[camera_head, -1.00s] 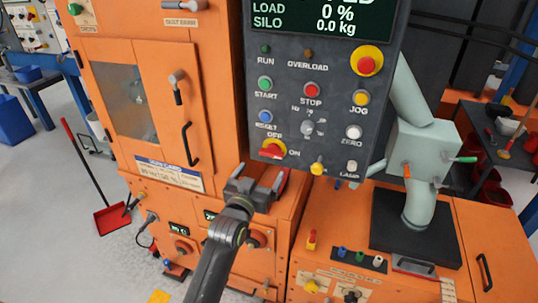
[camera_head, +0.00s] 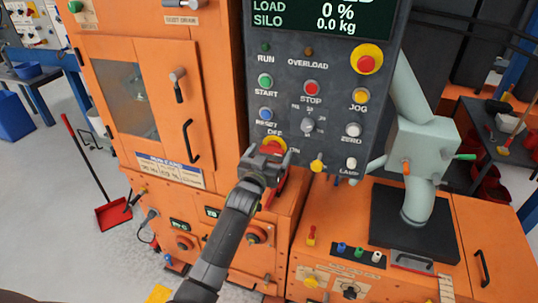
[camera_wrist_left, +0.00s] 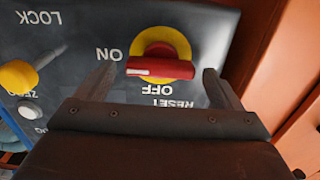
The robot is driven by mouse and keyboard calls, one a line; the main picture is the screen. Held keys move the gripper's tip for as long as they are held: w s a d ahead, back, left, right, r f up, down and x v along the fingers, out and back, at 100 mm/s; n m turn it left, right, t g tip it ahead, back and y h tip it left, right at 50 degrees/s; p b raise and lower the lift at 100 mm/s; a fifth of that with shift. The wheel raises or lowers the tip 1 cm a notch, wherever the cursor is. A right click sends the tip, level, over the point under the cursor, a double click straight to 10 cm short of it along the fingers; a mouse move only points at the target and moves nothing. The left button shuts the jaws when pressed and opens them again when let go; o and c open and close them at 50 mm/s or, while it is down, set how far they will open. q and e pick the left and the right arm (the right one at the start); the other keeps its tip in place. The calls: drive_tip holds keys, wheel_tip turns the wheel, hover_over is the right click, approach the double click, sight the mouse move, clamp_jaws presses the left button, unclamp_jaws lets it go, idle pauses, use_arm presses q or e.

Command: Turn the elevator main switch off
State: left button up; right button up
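The main switch (camera_head: 273,145) is a red handle on a yellow disc at the lower left of the grey control panel, with OFF and ON labels beside it. In the left wrist view, the panel appears upside down. There the red handle (camera_wrist_left: 150,67) lies level and its pale-marked end points toward ON. My left gripper (camera_head: 267,157) is open just in front of the switch and covers its lower part in the head view. In the wrist view its fingers (camera_wrist_left: 158,82) stand to either side of the handle, with gaps showing. Contact cannot be told. My right gripper is not in view.
The panel (camera_head: 335,95) carries several buttons close by, including the blue reset button (camera_head: 265,113), a grey selector (camera_head: 307,125) and a yellow knob (camera_head: 317,165). An orange cabinet (camera_head: 218,120) edges the panel on the left. An orange machine top (camera_head: 335,215) lies below.

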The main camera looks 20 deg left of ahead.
use_arm(q)
drive_tip(key=c, duration=0.9)
drive_tip(key=shift+n, duration=0.3)
drive_tip(key=n+b, duration=0.1)
drive_tip(key=n, duration=0.1)
drive_tip(key=shift+a+f+n, duration=0.1)
drive_tip(key=shift+n, duration=0.3)
drive_tip(key=n+b, duration=0.1)
drive_tip(key=n, duration=0.9)
drive_tip(key=shift+a+f+b, duration=0.1)
drive_tip(key=shift+b, duration=0.25)
drive_tip(key=shift+n, duration=2.2)
drive_tip(key=shift+f, duration=0.1)
drive_tip(key=o, duration=1)
